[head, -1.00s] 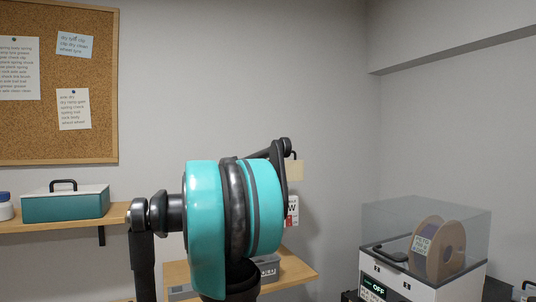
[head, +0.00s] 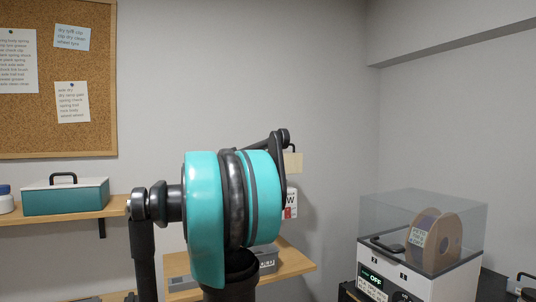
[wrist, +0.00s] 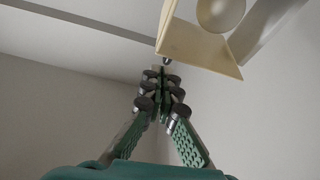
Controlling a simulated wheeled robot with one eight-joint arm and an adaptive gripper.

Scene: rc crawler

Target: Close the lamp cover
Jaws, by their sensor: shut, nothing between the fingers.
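In the wrist view a cream lamp cover (wrist: 203,48), an angular open frame, hangs at the top right of centre. A pale round bulb (wrist: 220,12) shows inside it. My gripper (wrist: 163,74) has green textured fingers with dark joints. Its fingertips are together and empty, just below and left of the cover's lower left corner. I cannot tell whether they touch it. In the head view my own arm hides the gripper. A small cream patch beside the arm may be part of the lamp; I cannot tell.
In the head view a shelf (head: 112,207) at left holds a teal box (head: 66,198). A lower shelf (head: 298,262) stands behind my arm. At right is a machine (head: 440,282) with a clear hood and a spool (head: 432,240). A corkboard (head: 50,120) hangs on the wall.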

